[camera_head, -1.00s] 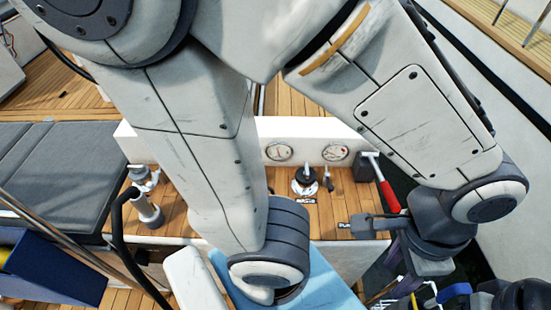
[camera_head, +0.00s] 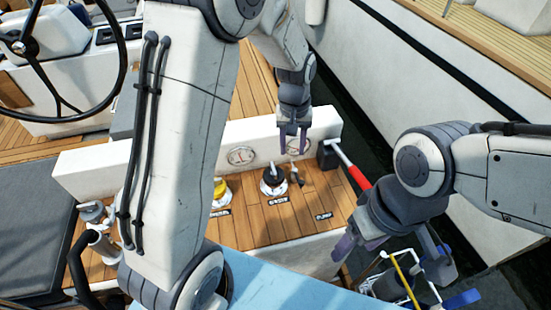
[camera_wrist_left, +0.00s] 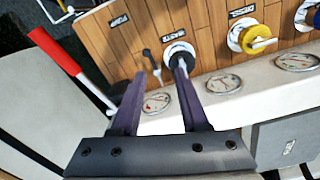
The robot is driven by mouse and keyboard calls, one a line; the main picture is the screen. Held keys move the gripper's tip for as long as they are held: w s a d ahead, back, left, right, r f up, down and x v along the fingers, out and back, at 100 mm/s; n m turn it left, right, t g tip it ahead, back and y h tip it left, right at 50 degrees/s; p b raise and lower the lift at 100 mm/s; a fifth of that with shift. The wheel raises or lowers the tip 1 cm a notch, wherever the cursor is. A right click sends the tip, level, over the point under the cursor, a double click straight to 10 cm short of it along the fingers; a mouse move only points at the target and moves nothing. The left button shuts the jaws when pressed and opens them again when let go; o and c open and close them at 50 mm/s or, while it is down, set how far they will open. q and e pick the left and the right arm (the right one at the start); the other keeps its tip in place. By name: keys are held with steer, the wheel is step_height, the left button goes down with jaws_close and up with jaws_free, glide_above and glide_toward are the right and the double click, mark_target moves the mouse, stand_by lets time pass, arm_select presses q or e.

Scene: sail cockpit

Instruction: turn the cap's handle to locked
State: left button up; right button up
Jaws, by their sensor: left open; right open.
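The black deck cap (camera_head: 274,181) with its upright handle stands on the wooden deck panel, behind a small label. In the left wrist view the black cap (camera_wrist_left: 180,52) sits just beyond one fingertip, which partly overlaps its handle. My left gripper (camera_head: 291,150) is open and empty, pointing down between the white ledge and the cap. It also shows in the left wrist view (camera_wrist_left: 160,78), fingers apart with nothing between them. I cannot tell whether a finger touches the handle. My right gripper (camera_head: 392,258) is open and empty, off the panel at the right.
A small lever (camera_head: 297,175) stands beside the black cap. A red-handled lever (camera_head: 358,176) is at the right. Round gauges (camera_wrist_left: 224,84) line the white ledge. A winch (camera_head: 98,220) stands at far left.

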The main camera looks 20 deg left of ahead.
mark_target(274, 168)
arm_select(q)
steer(key=w+a+f+n, duration=0.3)
steer(key=w+a+f, duration=0.2)
steer(key=a+f, duration=0.15)
steer(key=f, duration=0.3)
steer(key=f+p, duration=0.1)
steer(key=f, duration=0.5)
steer(key=shift+s+a+f+p, duration=0.2)
steer(key=shift+a+f+p, duration=0.05)
steer(key=shift+f+p, duration=0.05)
steer(key=shift+c, duration=0.2)
jaws_close()
